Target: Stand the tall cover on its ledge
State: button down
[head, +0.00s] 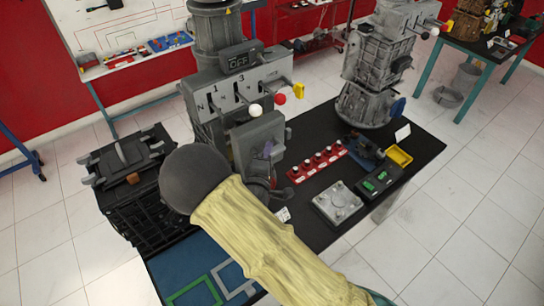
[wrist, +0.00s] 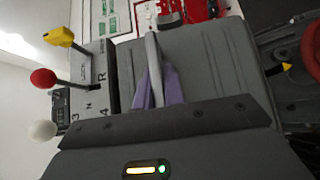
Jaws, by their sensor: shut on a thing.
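The tall cover (head: 254,136) is a grey ridged panel, upright against the front of the near engine trainer, below its lever panel. In the wrist view the cover (wrist: 215,75) fills the middle and right. My gripper (head: 267,152) is in front of it, its purple fingers (wrist: 156,88) shut on the cover's grey upright handle (wrist: 153,55). The ledge cannot be made out behind the cover and my arm, so I cannot tell whether the cover's lower edge touches it.
The lever panel (head: 240,92) has white, red and yellow knobs beside the cover. On the black table (head: 318,222) are a red block with white knobs (head: 317,163), a grey plate (head: 338,203), a yellow tray (head: 399,156) and a second trainer (head: 372,68). A black case (head: 130,185) stands left.

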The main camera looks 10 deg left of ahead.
aim_at(258, 150)
jog(key=shift+w+a+r, duration=0.1)
jog(key=shift+w+a, duration=1.4)
jog(key=shift+a, duration=0.3)
jog(key=shift+s, duration=0.1)
jog(key=shift+f+b, duration=0.65)
dwell(1.4)
jog(key=c, duration=1.4)
grip_release()
jog(key=shift+s+f, duration=0.1)
jog(key=shift+f, duration=0.1)
jog(key=s+b, duration=0.6)
jog(key=s, duration=1.1)
jog(key=shift+s+d, duration=0.15)
jog(key=shift+d, duration=0.05)
